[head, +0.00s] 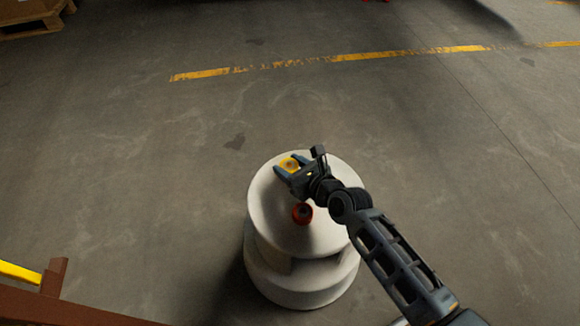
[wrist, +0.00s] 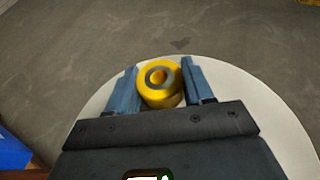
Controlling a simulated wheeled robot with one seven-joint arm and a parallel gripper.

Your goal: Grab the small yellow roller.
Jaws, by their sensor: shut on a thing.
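The small yellow roller (head: 289,164) is at the far left part of the round white stand's top in the head view. In the wrist view the yellow roller (wrist: 158,84) is upright, with a grey ring and an orange centre on its end. My gripper (head: 284,172) reaches it from the right; in the wrist view its blue fingers (wrist: 160,88) are on both sides of the roller, shut on it.
The round white stand (head: 267,215) also bears an orange-red ring-like part (head: 302,213) near its middle, below my gripper. A brown rail with a yellow piece (head: 20,272) is at lower left. A wooden pallet (head: 30,20) is at top left. The grey floor around is clear.

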